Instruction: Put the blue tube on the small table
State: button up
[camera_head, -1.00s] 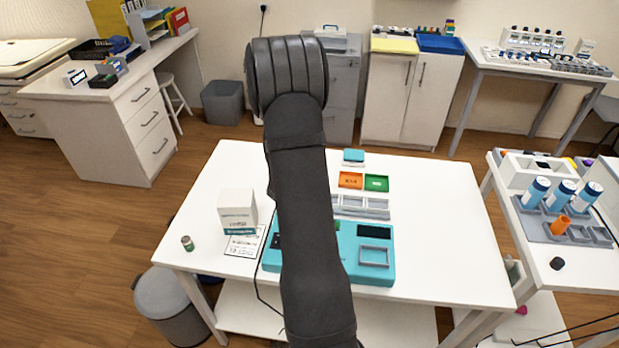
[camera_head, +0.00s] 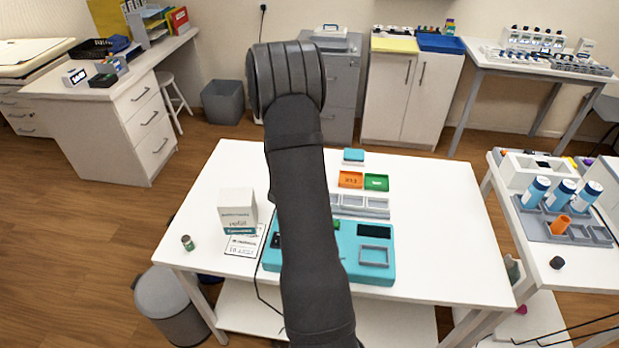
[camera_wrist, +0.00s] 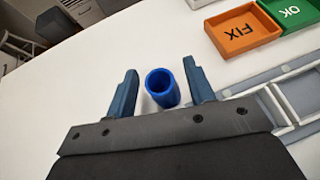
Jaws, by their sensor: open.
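A blue tube (camera_wrist: 168,99) with an open, hollow top stands on the white table surface in the wrist view. My gripper (camera_wrist: 160,66) is open, with one finger on each side of the tube. I see gaps between both fingers and the tube. In the head view the tube and my gripper are hidden behind my arm. The white table (camera_head: 440,215) fills the middle of the head view, and a narrower white side table (camera_head: 592,265) stands at the right. I cannot tell which is the small table.
An orange FIX tray (camera_wrist: 243,29) and a green OK tray (camera_wrist: 293,9) lie beyond the tube. A teal device (camera_head: 377,273), a grey rack (camera_head: 375,213) and a white box (camera_head: 236,208) share the middle table. Its right part is clear. The side table holds a grey rack (camera_head: 543,232) with several bottles.

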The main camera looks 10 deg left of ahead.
jog(key=v, duration=1.1)
jog(key=shift+o, duration=0.5)
jog(key=shift+s+a+r, duration=0.1)
jog(key=shift+s+r, duration=0.15)
jog(key=shift+s, duration=0.25)
